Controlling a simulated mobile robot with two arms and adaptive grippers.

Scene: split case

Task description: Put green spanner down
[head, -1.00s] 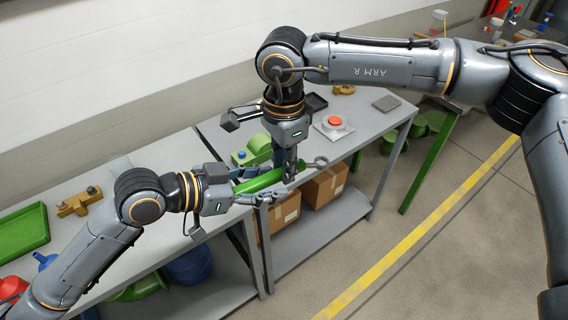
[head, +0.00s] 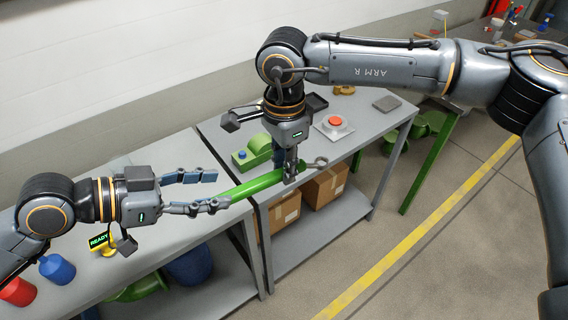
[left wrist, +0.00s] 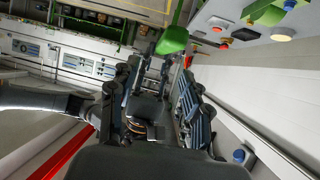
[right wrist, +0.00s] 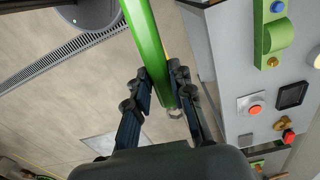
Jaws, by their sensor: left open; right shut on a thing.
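The green spanner (head: 253,185) has a long green handle and a grey ring end at the right. My right gripper (head: 290,172) points down and is shut on it near the ring end, holding it in the air by the bench's front edge. The right wrist view shows the green handle (right wrist: 148,40) running between its fingers. My left gripper (head: 216,190) is open and empty, its fingertips just left of the handle's free end. In the left wrist view the handle (left wrist: 174,32) lies beyond the open fingers.
A green machine block (head: 255,152) and a red button box (head: 334,125) stand on the bench behind the spanner. A dark flat block (head: 386,103) lies further right. Cardboard boxes (head: 325,184) are on the lower shelf. A READY sign (head: 101,241) stands below my left arm.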

